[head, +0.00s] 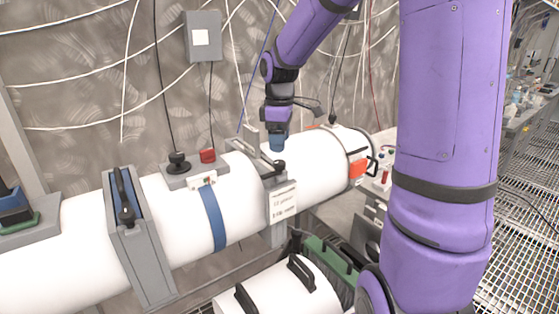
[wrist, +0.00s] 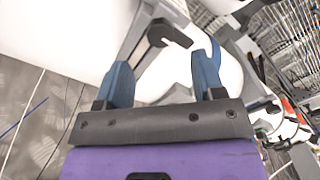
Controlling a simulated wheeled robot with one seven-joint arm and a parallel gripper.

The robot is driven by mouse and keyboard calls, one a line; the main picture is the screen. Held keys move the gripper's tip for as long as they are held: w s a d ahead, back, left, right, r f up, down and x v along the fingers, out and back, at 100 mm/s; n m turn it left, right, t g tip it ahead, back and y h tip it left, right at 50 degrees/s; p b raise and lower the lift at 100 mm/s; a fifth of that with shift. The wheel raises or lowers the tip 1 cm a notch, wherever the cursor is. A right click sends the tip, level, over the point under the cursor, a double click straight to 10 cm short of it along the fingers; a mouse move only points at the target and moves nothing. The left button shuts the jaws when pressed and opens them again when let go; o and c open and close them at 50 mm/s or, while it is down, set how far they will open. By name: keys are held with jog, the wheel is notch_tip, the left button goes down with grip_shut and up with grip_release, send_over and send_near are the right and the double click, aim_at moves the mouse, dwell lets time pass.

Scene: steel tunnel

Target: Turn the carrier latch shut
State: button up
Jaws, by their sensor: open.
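The white tube (head: 240,200) runs across the view, with a grey clamp (head: 280,205) around it bearing a label too small to read. A dark latch lever (head: 278,167) sits on top of this clamp; I take it for the carrier latch. My gripper (head: 277,148) points down just above and beside the lever. In the wrist view, my gripper (wrist: 163,78) shows two blue fingers apart with nothing between their tips. The dark lever (wrist: 167,33) lies beyond the fingers, apart from them. Whether any finger touches the clamp is unclear.
Another grey clamp with a black handle (head: 125,205) stands on the tube at left. A black knob (head: 178,162) and red block (head: 208,155) sit on a grey plate. An orange-marked end (head: 357,167) is at right. A white cylinder with black handles (head: 280,290) lies in front, below.

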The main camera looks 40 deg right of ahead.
aim_at(279, 162)
jog(key=shift+f, duration=3.15)
jog(key=c, duration=0.9)
